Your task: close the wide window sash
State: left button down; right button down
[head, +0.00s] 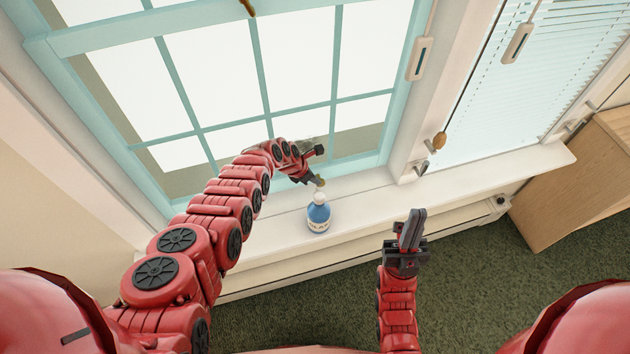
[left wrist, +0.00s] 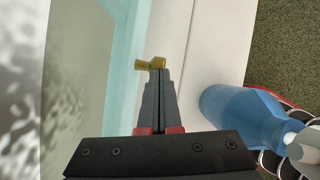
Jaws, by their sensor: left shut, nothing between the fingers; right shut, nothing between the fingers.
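The wide window sash (head: 55,42) has a teal frame with a grid of panes and fills the left and middle of the head view. I cannot tell whether its lower edge meets the frame. My left gripper (head: 316,182) is shut and empty, low in front of the sash, just above the sill. In the left wrist view its fingertips (left wrist: 158,72) are at a small brass piece (left wrist: 148,64) beside the teal frame (left wrist: 128,50); touching is unclear. My right gripper (head: 413,215) is shut and empty, in front of the sill and away from the window.
A blue bottle with a pale top (head: 319,214) stands on the white sill (head: 365,197), close beside my left gripper; it also shows in the left wrist view (left wrist: 240,115). A narrower window with blinds (head: 540,80) and a wooden cabinet (head: 575,180) are at right. Green carpet (head: 480,290) lies below.

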pick_arm(q)
jog(key=shift+f+b, duration=0.95)
jog(key=shift+b, duration=0.15)
jog(key=shift+s+f, duration=0.1)
jog(key=shift+f, duration=0.05)
jog(key=shift+s+r, duration=0.1)
jog(key=shift+r, duration=0.1)
jog(key=shift+f, duration=0.15)
